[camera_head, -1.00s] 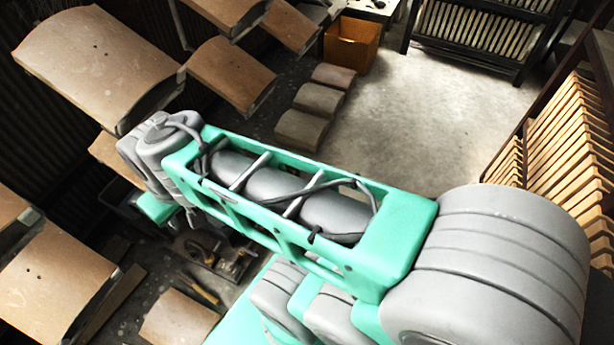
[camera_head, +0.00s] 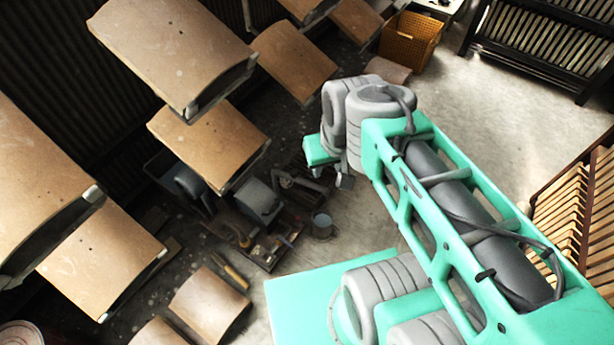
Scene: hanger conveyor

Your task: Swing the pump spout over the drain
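A grey box-shaped thing (camera_head: 258,200), which looks like the pump, stands on the floor among small dark items. A short dark arm, probably the spout (camera_head: 292,181), reaches from its top toward the right. A dark slatted patch of floor lies just beyond and right of it; I cannot tell for sure that it is the drain. My gripper (camera_head: 332,181) hangs below the green and grey wrist, right of the spout and apart from it in the picture. Its fingers are small and partly hidden by my arm, so their opening is unclear.
A small grey cup (camera_head: 322,226) stands right of the pump. A dark tray (camera_head: 265,250) with small tools lies in front. Curved tan boards (camera_head: 175,50) hang at left and above. An orange basket (camera_head: 410,42) and racks stand at the back. Pale floor at right is clear.

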